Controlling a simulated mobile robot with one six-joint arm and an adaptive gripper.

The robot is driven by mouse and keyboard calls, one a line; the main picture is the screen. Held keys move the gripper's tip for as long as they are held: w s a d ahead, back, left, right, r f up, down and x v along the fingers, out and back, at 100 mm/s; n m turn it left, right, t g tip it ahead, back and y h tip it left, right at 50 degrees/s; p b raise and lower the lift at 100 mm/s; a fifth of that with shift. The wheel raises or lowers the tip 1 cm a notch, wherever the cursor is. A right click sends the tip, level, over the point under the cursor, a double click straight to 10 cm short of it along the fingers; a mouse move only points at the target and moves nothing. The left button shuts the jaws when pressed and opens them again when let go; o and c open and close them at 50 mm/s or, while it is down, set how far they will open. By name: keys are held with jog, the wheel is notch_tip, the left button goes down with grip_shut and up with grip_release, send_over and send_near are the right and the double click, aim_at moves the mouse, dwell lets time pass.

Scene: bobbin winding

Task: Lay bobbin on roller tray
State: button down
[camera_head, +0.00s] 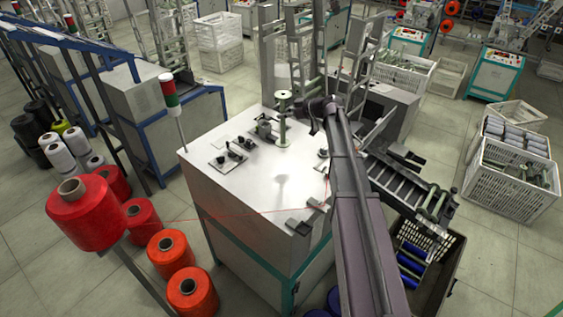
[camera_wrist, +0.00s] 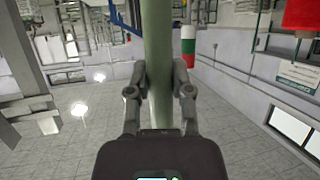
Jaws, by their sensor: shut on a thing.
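My gripper (camera_head: 291,111) is shut on a green bobbin (camera_head: 283,125) in the head view. The bobbin stands upright with a pale flange at its top, over the back part of the white machine top. I cannot tell for sure whether its foot touches anything. In the wrist view the two fingers (camera_wrist: 159,85) close around the bobbin's green shaft (camera_wrist: 157,50), whose ends are out of frame. The dark roller tray (camera_head: 393,184) slopes down to the right of my arm, which hides part of it. Green bobbins (camera_head: 436,203) lie at its lower end.
The white machine top (camera_head: 245,185) carries small black fittings (camera_head: 232,152) and a signal lamp (camera_head: 169,90) at its left edge. A dark crate (camera_head: 440,275) with blue bobbins stands below the tray. Red thread cones (camera_head: 87,213) are at front left. A white crate (camera_head: 510,180) stands right.

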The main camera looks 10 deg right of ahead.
jog(key=shift+f, duration=0.15)
jog(key=b, duration=0.5)
send_over(283, 142)
jog(key=w, duration=0.1)
notch_tip(283, 142, down, 5)
jog(key=shift+d+r, duration=0.1)
jog(key=shift+d, duration=0.05)
notch_tip(283, 142, down, 5)
jog(key=b, duration=0.4)
jog(key=shift+r+b, duration=0.2)
jog(key=shift+b, duration=0.15)
jog(key=shift+f, duration=0.15)
jog(key=c, duration=0.5)
grip_release()
jog(key=shift+c, duration=0.2)
